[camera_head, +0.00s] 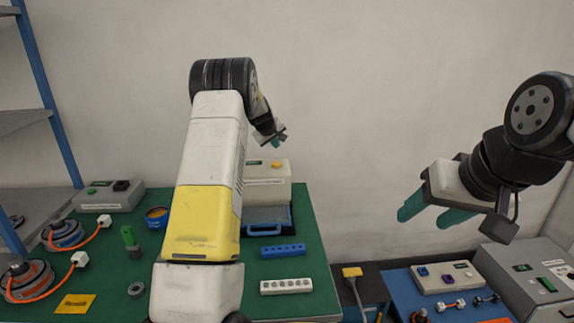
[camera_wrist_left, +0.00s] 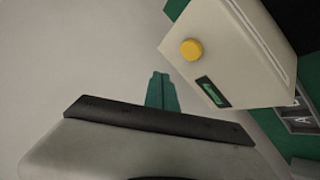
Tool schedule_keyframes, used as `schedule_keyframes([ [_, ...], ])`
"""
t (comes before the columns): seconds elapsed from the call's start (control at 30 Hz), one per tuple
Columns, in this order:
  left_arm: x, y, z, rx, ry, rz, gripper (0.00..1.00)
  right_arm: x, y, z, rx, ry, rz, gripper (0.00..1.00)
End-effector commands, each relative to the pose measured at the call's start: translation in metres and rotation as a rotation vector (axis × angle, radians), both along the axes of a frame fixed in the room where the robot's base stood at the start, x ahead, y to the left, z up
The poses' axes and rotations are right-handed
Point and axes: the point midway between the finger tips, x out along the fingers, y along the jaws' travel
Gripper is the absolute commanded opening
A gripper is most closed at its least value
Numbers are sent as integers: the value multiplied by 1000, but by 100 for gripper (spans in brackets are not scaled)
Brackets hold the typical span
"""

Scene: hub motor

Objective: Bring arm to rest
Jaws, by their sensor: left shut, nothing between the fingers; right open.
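My left arm rises through the middle of the head view, its forearm hiding part of the green bench. My left gripper (camera_head: 274,139) is small and partly hidden there, raised beside a cream machine with a yellow button. In the left wrist view my left gripper's teal fingers (camera_wrist_left: 162,92) are together with nothing between them. My right gripper (camera_head: 428,211) is at the right of the head view, raised above the blue bench. Its teal fingers are apart and empty.
The cream machine (camera_head: 268,185) stands at the back of the green bench (camera_head: 225,303), also close in the left wrist view (camera_wrist_left: 235,45). Hub motors with orange cables (camera_head: 28,280) lie at the left. A grey control box (camera_head: 525,270) stands right of the blue bench. A metal shelf is far left.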

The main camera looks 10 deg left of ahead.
Motion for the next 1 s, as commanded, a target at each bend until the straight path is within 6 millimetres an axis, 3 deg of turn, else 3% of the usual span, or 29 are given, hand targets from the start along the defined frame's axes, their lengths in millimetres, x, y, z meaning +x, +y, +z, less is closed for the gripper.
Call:
schedule_keyframes([
  [0.47, 0, 0, 0, 0, 0, 0, 0, 0, 0, 0, 0, 0, 0, 56],
  [0.57, -7, -2, 11, 2, 0, -10, 0, 0, 0, 0, 0, 0, 0, 56],
  [0.67, -29, -9, 37, 5, 5, -41, 0, 0, 0, 0, 0, 0, 0, 56],
  [0.77, -68, -22, 74, 16, 17, -96, 0, 0, 0, 0, 0, 0, 0, 56],
  [1.0, -194, -59, 143, 65, 54, -266, 0, 0, 0, 0, 0, 0, 0, 56],
])
